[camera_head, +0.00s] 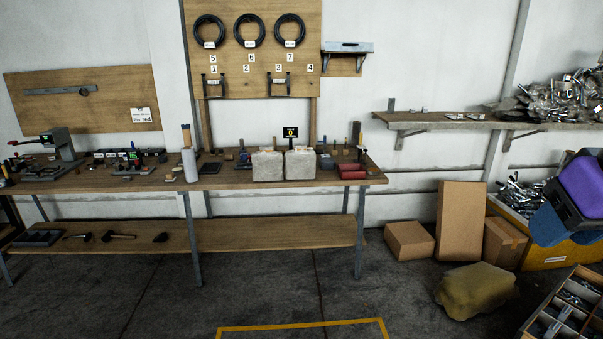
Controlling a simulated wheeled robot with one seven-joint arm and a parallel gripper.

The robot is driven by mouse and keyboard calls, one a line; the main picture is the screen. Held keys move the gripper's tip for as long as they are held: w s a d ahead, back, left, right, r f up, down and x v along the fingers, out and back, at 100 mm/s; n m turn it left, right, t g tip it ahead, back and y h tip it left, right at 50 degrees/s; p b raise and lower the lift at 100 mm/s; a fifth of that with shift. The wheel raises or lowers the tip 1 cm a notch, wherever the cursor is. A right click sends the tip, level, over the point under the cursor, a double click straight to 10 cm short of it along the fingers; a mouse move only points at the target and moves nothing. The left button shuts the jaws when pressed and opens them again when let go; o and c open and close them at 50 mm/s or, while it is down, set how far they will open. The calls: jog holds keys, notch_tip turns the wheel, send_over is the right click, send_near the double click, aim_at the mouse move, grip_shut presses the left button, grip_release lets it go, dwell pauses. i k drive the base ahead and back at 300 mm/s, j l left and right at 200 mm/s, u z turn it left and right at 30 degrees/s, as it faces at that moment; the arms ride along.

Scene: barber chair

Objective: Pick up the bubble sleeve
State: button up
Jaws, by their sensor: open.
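Two pale grey-white, squarish, soft-looking packs stand side by side on the workbench in the head view, and they look most like bubble sleeves. One is the left pale pack (267,167); the other is the right pale pack (300,164). I cannot tell for sure that either is the bubble sleeve, as their surface is too small to make out. They sit near the front edge of the workbench (225,181). A dark blue and purple part of my arm shows at the right edge, well away from the packs. No gripper fingers show.
A white cylinder (190,165) and red blocks (352,171) flank the packs. A lower shelf (270,233) runs beneath. Cardboard boxes (460,222), a yellowish lump (476,291) and a parts tray (566,312) occupy the right. The floor before the bench is clear.

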aim_at(300, 162)
jog(key=i, duration=0.9)
jog(key=i+u, duration=0.1)
jog(key=i, duration=0.8)
jog(key=i+l, duration=0.2)
jog(key=i, duration=0.7)
jog(key=i+l+u, duration=0.1)
jog(key=i, duration=0.85)
